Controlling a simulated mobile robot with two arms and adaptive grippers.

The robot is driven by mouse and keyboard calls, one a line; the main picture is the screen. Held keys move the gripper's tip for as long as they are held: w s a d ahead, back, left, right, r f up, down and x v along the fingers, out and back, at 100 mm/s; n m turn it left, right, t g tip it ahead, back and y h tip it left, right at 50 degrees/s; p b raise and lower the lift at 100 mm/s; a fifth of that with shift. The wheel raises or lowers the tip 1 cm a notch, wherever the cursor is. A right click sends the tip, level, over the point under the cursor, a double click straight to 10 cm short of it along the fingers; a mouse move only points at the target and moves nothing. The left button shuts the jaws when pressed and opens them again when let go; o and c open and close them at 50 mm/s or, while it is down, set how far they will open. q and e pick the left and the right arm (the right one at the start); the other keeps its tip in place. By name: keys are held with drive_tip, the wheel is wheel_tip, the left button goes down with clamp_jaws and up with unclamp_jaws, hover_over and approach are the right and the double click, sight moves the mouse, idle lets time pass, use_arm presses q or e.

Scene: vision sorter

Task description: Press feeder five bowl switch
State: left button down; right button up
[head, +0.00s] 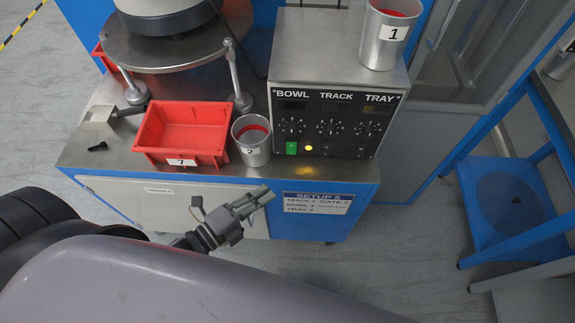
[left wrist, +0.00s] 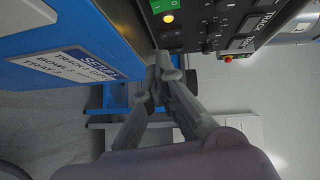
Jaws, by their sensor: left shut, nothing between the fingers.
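The feeder control box (head: 335,92) stands on the steel top of the blue cabinet, with columns marked BOWL, TRACK and TRAY. The green switch (head: 291,148) is at the lower left of its front, under BOWL, beside a lit yellow lamp (head: 308,147). The green switch shows at the top edge of the left wrist view (left wrist: 163,5), with the yellow lamp (left wrist: 168,19) below it. My left gripper (head: 266,194) is shut and empty, in front of the cabinet and apart from the switch. Its closed fingertips (left wrist: 163,60) show in the left wrist view. My right gripper is not in view.
A red bin (head: 183,128) and a metal cup marked 2 (head: 251,141) stand left of the box. A cup marked 1 (head: 387,35) stands on it. A SETUP 5 label (head: 318,199) is on the cabinet front. A blue stool (head: 507,205) stands right.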

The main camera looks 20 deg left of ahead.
sight(288, 172)
use_arm(q)
drive_tip(key=b+x, duration=0.2)
drive_tip(key=x, duration=0.5)
drive_tip(key=shift+w+d+f, duration=0.1)
drive_tip(key=shift+w, duration=0.2)
drive_tip(key=w, duration=0.1)
drive_tip(key=w+b, duration=0.1)
drive_tip(key=w, duration=0.1)
drive_tip(key=shift+a+f, duration=0.2)
drive_tip(key=shift+a, duration=0.2)
drive_tip(key=shift+w+a, duration=0.15)
drive_tip(key=shift+w, duration=0.3)
drive_tip(key=shift+w+a+f, duration=0.1)
drive_tip(key=shift+w, duration=0.3)
drive_tip(key=shift+s+f, duration=0.1)
